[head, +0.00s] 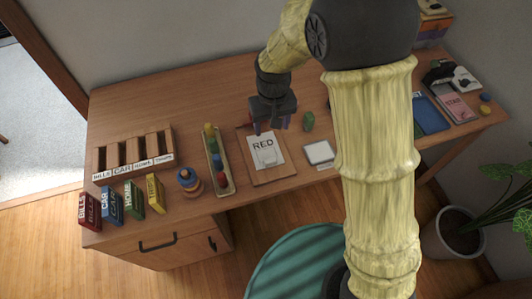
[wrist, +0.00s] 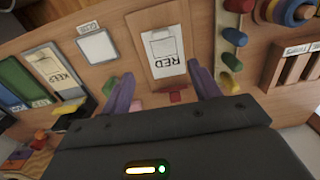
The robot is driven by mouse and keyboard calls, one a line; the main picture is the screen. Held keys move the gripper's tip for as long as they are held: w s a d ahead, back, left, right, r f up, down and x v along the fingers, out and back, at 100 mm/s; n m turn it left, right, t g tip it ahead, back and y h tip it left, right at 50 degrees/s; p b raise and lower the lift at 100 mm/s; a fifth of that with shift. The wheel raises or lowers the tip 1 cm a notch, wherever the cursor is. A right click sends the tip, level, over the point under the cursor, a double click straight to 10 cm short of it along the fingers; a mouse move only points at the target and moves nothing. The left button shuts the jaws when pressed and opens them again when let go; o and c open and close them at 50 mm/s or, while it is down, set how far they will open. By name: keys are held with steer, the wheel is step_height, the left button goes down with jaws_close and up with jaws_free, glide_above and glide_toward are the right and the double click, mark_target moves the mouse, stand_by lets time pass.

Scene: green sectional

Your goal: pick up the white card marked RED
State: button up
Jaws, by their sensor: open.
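The white card marked RED (head: 264,146) lies on a wooden board (head: 273,177) on the desk. It also shows in the wrist view (wrist: 161,61), beyond my fingertips, with a pale squarish item on its half away from the lettering. My gripper (head: 270,125) is over the board's back end, by the card's RED edge. In the wrist view its two purple fingers (wrist: 162,88) are apart with nothing held. A small red piece (wrist: 178,96) shows between them, below the card. I cannot tell the height of the fingertips above the desk.
A long tray of coloured pieces (head: 230,186) lies left of the board. A white square pad (head: 319,152) and a green piece (head: 308,121) are to its right. A wooden sorter (head: 112,156) and several coloured boxes stand further left. The desk's back left is clear.

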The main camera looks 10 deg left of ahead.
glide_above(270, 159)
steer(key=f, duration=0.8)
steer(key=f+p, duration=0.1)
steer(key=f, duration=0.3)
steer(key=shift+w+d+f, duration=0.15)
steer(key=shift+d, duration=0.1)
steer(key=shift+f, duration=0.1)
steer(key=shift+s+a+f+p, duration=0.15)
steer(key=shift+f+p, duration=0.1)
steer(key=shift+f, duration=1)
steer(key=shift+s+a+f+p, duration=0.1)
steer(key=shift+f+p, duration=0.15)
steer(key=shift+f, duration=1)
steer(key=c, duration=1.1)
